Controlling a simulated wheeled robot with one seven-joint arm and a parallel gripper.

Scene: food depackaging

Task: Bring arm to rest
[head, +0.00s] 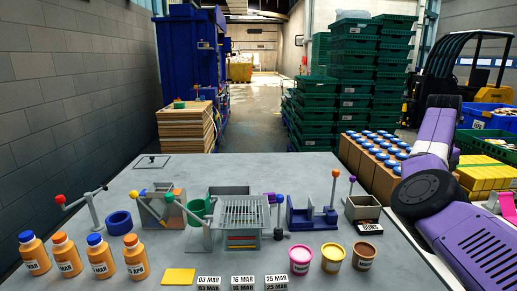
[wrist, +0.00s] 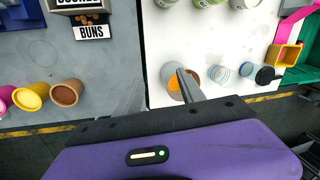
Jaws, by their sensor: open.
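My purple arm (head: 437,150) shows at the right of the head view, folded beside the grey table (head: 225,270). My gripper is out of sight there. In the wrist view my gripper (wrist: 160,80) is open, with nothing seen between its fingers. The right finger overlaps a round container with orange contents (wrist: 173,86) on a white surface (wrist: 220,45); I cannot tell whether they touch. The left finger looks faint against the grey table edge.
Several orange bottles (head: 135,258), a grey slotted device (head: 240,215), several colored tubs (head: 333,257) and a buns box (head: 363,210) stand on the table. Green crates (head: 355,80) are stacked behind. Brown boxes with blue-capped items (head: 372,158) stand at right. The floor aisle (head: 258,115) looks clear.

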